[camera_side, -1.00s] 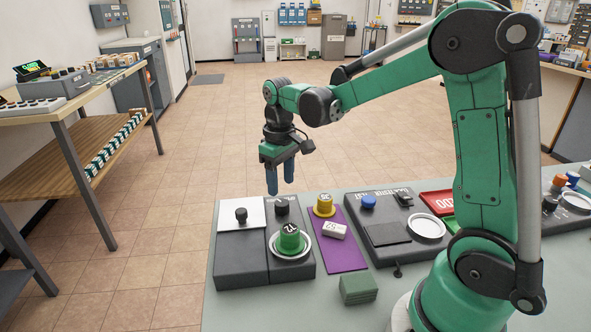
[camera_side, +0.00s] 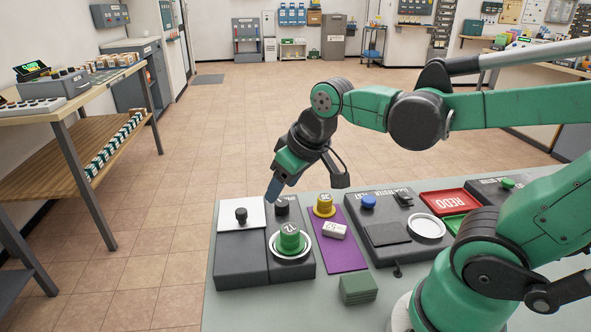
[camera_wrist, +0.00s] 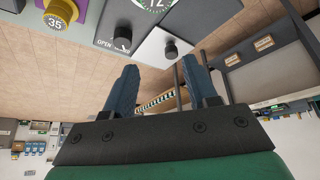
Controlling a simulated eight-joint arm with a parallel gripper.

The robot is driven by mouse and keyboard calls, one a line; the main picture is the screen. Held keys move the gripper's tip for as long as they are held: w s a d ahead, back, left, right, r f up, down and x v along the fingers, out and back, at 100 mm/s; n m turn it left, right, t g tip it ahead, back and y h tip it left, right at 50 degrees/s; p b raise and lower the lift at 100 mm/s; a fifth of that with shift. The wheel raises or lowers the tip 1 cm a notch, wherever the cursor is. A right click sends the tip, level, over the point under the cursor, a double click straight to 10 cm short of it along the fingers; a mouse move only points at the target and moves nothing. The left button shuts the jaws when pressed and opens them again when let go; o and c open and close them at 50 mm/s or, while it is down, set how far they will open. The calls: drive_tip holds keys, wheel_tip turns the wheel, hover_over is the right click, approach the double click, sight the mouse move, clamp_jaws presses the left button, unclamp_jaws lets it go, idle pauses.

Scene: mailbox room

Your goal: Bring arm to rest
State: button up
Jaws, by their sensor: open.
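My gripper (camera_side: 274,188) hangs in the air above the back edge of the dark two-part box (camera_side: 243,262), tilted down to the left in the side view. In the wrist view my gripper (camera_wrist: 165,85) has its two blue fingers wide apart with nothing between them. It is open and empty. The arm is bent, with its upper links stretched out toward the right of the side view.
The box carries a green weight (camera_side: 289,239) on a round dish and black knobs. A yellow weight (camera_side: 324,205) and white block (camera_side: 335,230) sit on a purple mat (camera_side: 347,257). Green blocks (camera_side: 358,289) lie in front. A red tray (camera_side: 449,202) lies right.

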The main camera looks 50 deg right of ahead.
drive_tip(key=shift+s+a+f+t, duration=0.3)
drive_tip(key=shift+s+a+t, duration=0.5)
drive_tip(key=shift+s, duration=0.1)
idle(0.3)
